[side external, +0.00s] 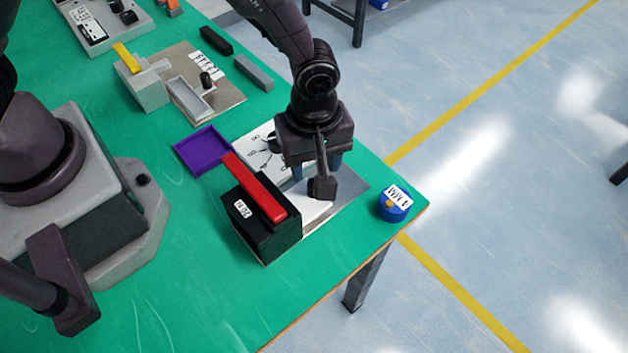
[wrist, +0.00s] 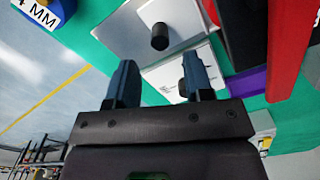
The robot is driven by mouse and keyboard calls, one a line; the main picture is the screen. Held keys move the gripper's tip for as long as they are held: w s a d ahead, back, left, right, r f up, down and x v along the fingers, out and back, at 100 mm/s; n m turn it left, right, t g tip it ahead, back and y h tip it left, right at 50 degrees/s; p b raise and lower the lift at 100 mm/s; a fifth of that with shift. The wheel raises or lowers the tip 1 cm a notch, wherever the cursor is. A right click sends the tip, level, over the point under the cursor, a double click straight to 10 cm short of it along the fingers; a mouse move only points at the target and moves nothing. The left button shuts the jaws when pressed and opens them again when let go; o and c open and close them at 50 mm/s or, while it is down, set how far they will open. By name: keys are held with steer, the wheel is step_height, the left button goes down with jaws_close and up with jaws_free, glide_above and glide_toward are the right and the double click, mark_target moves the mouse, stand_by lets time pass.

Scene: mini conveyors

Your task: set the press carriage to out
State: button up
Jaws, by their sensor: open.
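The press is a black block (side external: 262,226) with a red bar (side external: 255,188) across its top and a small white label. A white carriage plate (side external: 298,212) lies beside it on a grey base. In the wrist view the carriage (wrist: 185,17) carries an upright black knob (wrist: 160,37). My gripper (side external: 316,168) hangs over the carriage side of the press. Its two blue fingers (wrist: 157,62) are apart and empty, with the knob beyond their tips, roughly between them in the picture. The knob is hidden behind my gripper in the side view.
A blue round piece (side external: 392,209) labelled 4 MM stands near the table corner. A purple tray (side external: 202,151) and a white marked panel (side external: 256,150) lie behind the press. A grey fixture with a yellow bar (side external: 127,57) stands farther back. The front green table is clear.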

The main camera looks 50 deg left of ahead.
mark_target(353, 170)
step_height(353, 170, down, 6)
steer(key=shift+f, duration=0.2)
steer(key=shift+c, duration=0.2)
jaws_close()
steer(key=w, duration=0.9)
